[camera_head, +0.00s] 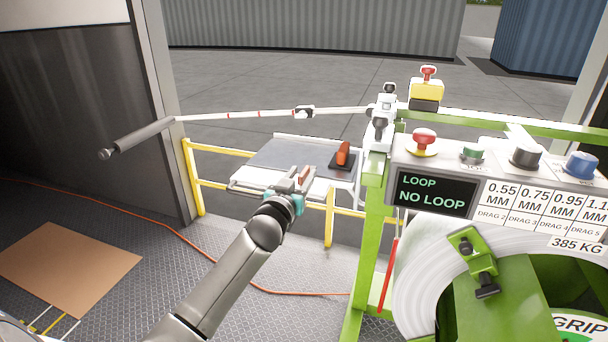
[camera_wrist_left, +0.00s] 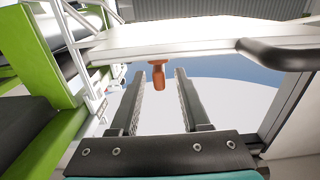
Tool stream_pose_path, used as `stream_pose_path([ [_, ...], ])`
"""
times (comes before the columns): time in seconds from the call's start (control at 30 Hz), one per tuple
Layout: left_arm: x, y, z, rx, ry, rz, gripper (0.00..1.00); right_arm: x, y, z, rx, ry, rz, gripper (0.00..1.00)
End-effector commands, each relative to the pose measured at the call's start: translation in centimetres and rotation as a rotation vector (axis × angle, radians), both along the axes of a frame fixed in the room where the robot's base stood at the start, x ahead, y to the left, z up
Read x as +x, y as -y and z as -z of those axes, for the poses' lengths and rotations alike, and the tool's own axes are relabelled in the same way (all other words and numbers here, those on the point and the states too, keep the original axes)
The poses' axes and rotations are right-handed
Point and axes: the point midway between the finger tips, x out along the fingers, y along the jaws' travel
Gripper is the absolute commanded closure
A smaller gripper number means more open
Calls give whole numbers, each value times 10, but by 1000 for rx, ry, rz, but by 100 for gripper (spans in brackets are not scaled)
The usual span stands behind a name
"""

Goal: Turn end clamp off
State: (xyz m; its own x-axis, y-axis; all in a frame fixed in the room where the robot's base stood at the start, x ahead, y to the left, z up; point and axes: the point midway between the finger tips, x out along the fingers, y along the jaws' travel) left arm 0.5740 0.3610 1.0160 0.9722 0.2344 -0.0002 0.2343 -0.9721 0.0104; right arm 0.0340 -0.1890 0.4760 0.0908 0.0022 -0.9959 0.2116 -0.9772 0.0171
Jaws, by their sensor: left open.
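An orange handle (camera_head: 343,153) stands upright on a dark base on the grey table outside the doorway; no label shows whether it is the end clamp. My left gripper (camera_head: 303,180) is open, in front and to the left of that handle, over the table's near edge. A small reddish part shows at its fingertips. In the left wrist view, an orange handle (camera_wrist_left: 158,75) appears between the tips of the two open fingers (camera_wrist_left: 160,92), seemingly beyond them. I see no contact. Its on or off position cannot be told. My right gripper is out of view.
A green machine with a control panel (camera_head: 437,194) reading "NO LOOP" stands at the right, with a green clamp (camera_head: 475,262) on its reel. A yellow rail (camera_head: 189,177) runs below the table. A white pole (camera_head: 250,113) crosses above it. An orange cable lies on the floor.

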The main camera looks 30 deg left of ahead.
Motion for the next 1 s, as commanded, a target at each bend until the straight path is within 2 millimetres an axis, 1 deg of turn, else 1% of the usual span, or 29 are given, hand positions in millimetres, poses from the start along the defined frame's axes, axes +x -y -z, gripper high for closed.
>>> stream_pose_path([
  [0.03,6,-2,1,1,1,0,54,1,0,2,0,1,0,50],
  [0.2,17,-4,0,1,1,1,54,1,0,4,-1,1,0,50],
  [0.33,20,-5,0,1,1,1,54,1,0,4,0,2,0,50],
  [0.6,20,-5,0,1,1,1,55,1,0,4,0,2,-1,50],
  [1.0,20,-5,0,1,0,1,100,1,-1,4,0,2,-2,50],
])
